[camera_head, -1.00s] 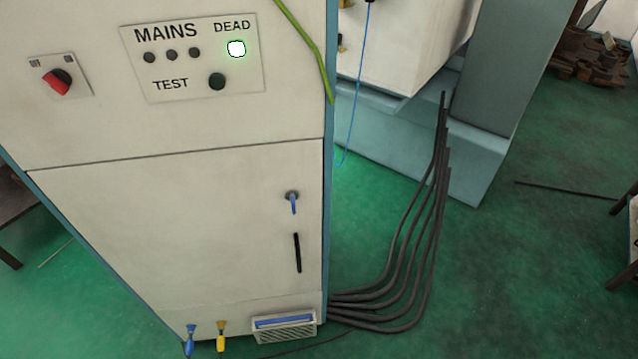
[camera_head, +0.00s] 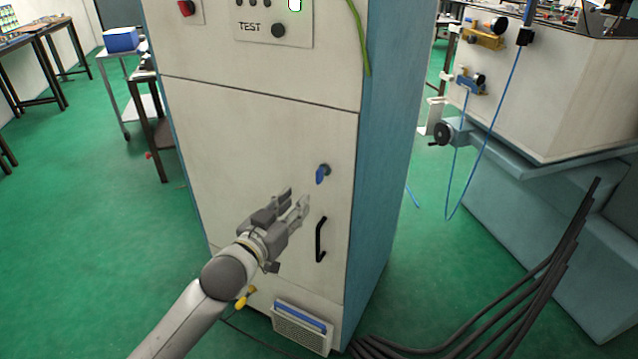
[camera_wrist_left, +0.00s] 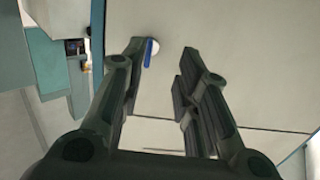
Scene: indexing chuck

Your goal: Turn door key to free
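The door key (camera_head: 322,173) is a small blue key in a round lock on the cabinet's lower door (camera_head: 225,150). In the head view it hangs down, slightly tilted. My left gripper (camera_head: 297,203) is open and empty, in front of the door, below and to the left of the key and apart from it. In the left wrist view the blue key (camera_wrist_left: 149,50) shows beside the tip of the left finger of my gripper (camera_wrist_left: 163,55), with an empty gap between the fingers. My right gripper is in neither view.
A black door handle (camera_head: 320,240) is below the key. A vent with a blue strip (camera_head: 302,327) and a yellow key-like part (camera_head: 246,297) are low on the cabinet. A green cable (camera_head: 358,35) hangs at the upper edge. Thick black cables (camera_head: 500,320) run at the right.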

